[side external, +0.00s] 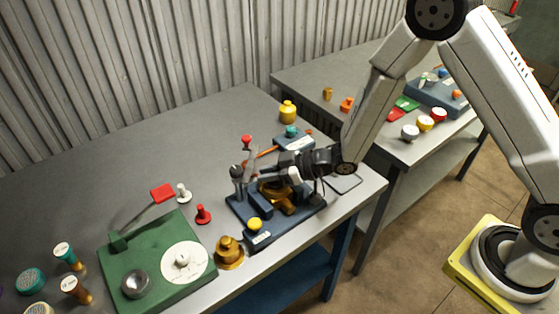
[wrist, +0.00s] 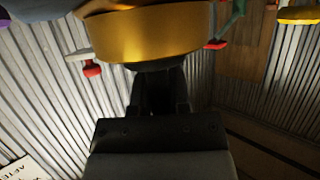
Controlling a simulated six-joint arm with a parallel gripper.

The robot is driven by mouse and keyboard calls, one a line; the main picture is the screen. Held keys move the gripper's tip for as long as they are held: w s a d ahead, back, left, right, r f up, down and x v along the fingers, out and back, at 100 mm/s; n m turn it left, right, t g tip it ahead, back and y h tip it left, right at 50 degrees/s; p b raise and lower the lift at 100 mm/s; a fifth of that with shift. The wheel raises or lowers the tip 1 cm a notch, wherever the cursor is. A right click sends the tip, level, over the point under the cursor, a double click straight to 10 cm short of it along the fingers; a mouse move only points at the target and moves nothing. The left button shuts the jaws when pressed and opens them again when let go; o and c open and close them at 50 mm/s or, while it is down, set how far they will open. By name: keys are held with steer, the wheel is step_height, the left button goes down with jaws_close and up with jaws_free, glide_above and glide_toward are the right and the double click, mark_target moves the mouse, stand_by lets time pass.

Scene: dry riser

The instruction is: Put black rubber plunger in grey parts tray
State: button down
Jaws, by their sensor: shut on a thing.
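My gripper (side external: 250,170) reaches in from the right, low over a dark blue fixture (side external: 288,214) on the near table. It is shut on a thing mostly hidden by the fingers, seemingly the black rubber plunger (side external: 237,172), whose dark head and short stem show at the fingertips. Dark fingers (wrist: 160,95) show in the wrist view, which is upside down. A large gold part (wrist: 145,35) fills its top middle, close to the fingers. A flat grey tray (side external: 346,184) with a dark rim, likely the parts tray, lies at the table's right edge, partly behind my wrist.
A red-knobbed lever (side external: 247,142) and an orange lever rise by the fixture. A brass bell-shaped part (side external: 229,253) and a green fixture (side external: 157,262) stand to the front left. A yellow bottle (side external: 287,112) stands behind. The table's back left is clear.

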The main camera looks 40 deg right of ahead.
steer(key=shift+f, duration=0.55)
steer(key=shift+f, duration=0.2)
steer(key=c, duration=0.6)
jaws_free()
steer(key=shift+v, duration=3.95)
